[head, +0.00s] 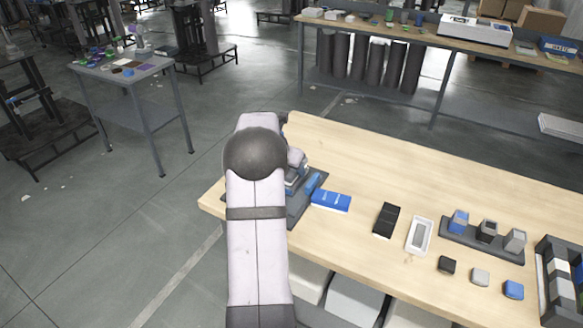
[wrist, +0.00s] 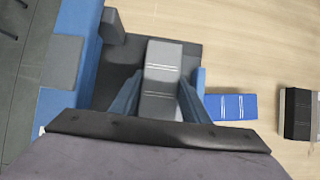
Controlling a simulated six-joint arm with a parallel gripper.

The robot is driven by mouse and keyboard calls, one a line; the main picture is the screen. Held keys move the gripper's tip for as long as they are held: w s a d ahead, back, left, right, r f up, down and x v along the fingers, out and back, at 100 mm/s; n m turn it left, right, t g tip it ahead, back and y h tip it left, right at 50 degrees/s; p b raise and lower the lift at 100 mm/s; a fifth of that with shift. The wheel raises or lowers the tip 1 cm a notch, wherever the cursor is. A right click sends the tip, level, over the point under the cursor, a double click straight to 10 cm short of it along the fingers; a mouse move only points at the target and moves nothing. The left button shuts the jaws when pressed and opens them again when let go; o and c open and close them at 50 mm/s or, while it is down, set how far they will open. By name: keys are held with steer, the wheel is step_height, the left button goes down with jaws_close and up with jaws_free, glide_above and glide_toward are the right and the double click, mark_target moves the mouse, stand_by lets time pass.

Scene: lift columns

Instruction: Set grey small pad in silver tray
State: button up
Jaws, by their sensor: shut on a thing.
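In the wrist view, my gripper (wrist: 161,92) has its two blue fingers shut on a grey pad (wrist: 164,56) with white stripes. The pad is over a dark grey base (wrist: 118,68); whether it touches the base is unclear. In the head view, my arm hides most of my gripper and the pad, above the dark base (head: 297,211) at the table's left end. A small pale silver tray (head: 419,236) lies on the table to the right, apart from my gripper. Its grey inside looks empty.
A blue striped pad (head: 330,201) and a black pad (head: 386,221) lie between my gripper and the tray. Right of the tray stand a dark rack (head: 458,238) of blocks, several small loose blocks, and a slotted holder (head: 544,290). The table's back strip is clear.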

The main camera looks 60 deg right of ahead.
steer(key=o, duration=1.3)
steer(key=shift+f, duration=0.1)
steer(key=shift+c, duration=0.2)
steer(key=shift+o, duration=0.5)
steer(key=o, duration=0.4)
steer(key=shift+c, duration=0.2)
step_height(320, 180, up, 8)
steer(key=p, duration=0.8)
steer(key=shift+f, duration=0.2)
